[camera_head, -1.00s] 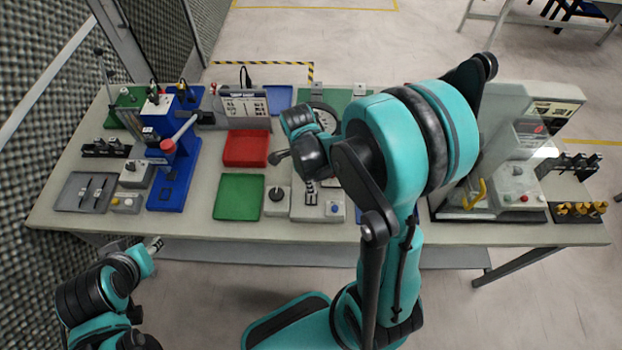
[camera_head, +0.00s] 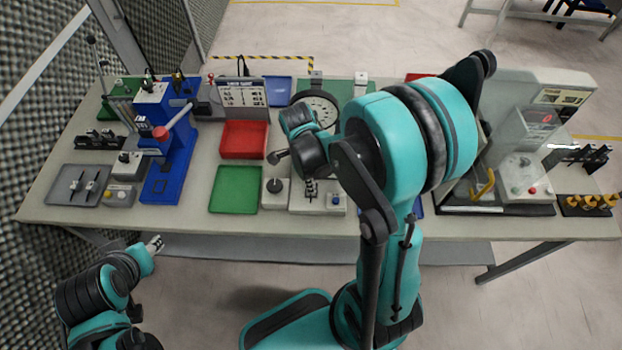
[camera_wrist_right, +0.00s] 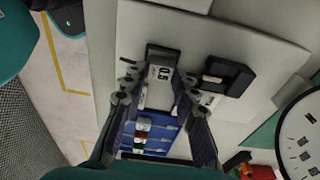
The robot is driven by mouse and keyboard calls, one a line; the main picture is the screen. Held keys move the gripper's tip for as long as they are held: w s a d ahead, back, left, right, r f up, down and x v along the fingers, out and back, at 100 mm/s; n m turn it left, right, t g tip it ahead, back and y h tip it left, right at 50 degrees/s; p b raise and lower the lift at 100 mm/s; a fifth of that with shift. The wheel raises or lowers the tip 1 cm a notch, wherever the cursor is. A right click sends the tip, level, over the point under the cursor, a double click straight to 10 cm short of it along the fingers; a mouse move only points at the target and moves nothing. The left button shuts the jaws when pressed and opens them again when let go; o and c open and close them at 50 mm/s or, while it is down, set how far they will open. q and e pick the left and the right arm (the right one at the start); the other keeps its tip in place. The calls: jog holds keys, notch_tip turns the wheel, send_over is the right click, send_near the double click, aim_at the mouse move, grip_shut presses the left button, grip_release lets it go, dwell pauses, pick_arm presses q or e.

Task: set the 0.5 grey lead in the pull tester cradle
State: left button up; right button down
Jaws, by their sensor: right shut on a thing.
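My right gripper (camera_head: 311,190) points down over the pale base (camera_head: 318,206) at the bench's front middle; my wrist partly hides it. In the right wrist view my right gripper (camera_wrist_right: 158,88) is shut on a dark piece with a white label reading 0.5 (camera_wrist_right: 162,72), which I take as the grey lead; its far end is hard to make out. A dark notched block (camera_wrist_right: 228,76) lies just right of it; I cannot tell whether it is the cradle or whether they touch. My left gripper (camera_head: 156,243) is off the bench's front edge; its finger opening is too small to read.
A blue tray (camera_wrist_right: 126,122) with several coloured leads is close below the fingers in the wrist view. A round dial (camera_wrist_right: 302,135) stands to the right there.

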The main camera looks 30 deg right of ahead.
jog(key=shift+f+b, duration=0.2)
jog(key=shift+b, duration=0.1)
dwell(0.4)
jog(key=shift+f+b, duration=0.3)
jog(key=shift+f, duration=0.2)
jog(key=c, duration=1.1)
grip_release()
jog(key=r, duration=0.8)
jog(key=a+r, duration=0.1)
jog(key=r, duration=0.3)
jog(key=shift+w+a, duration=0.1)
jog(key=shift+w, duration=0.3)
